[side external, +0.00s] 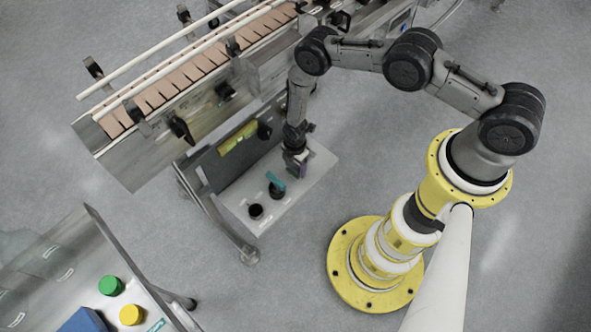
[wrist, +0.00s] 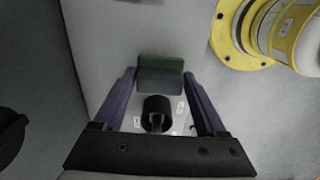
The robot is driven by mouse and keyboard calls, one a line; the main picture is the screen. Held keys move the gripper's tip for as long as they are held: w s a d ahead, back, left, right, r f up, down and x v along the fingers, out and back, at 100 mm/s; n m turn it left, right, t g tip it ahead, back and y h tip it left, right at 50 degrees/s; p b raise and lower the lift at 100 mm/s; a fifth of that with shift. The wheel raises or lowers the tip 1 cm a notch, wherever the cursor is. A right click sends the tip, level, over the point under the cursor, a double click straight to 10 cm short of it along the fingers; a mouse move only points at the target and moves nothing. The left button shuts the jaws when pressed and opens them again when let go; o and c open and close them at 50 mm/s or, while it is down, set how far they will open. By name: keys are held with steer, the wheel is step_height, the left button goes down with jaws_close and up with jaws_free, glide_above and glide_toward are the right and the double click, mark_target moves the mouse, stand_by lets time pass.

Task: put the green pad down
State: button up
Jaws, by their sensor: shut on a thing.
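My gripper (wrist: 160,75) has two purple fingers and is shut on the green pad (wrist: 160,63), a small block with a green upper part and a greyer lower part in the wrist view. The pad lies across between the fingertips. In the side external view my gripper (side external: 297,168) points down over the right part of the pale shelf (side external: 310,183).
A black cylinder (wrist: 157,112) shows between the fingers in the wrist view. The conveyor (side external: 190,75) stands behind.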

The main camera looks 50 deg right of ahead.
mark_target(295, 171)
steer(key=shift+s+f, duration=0.1)
steer(key=shift+f, duration=1.25)
steer(key=shift+f, duration=0.1)
steer(key=o, duration=1.2)
steer(key=shift+o, duration=0.2)
step_height(295, 171, up, 12)
steer(key=shift+r, duration=0.2)
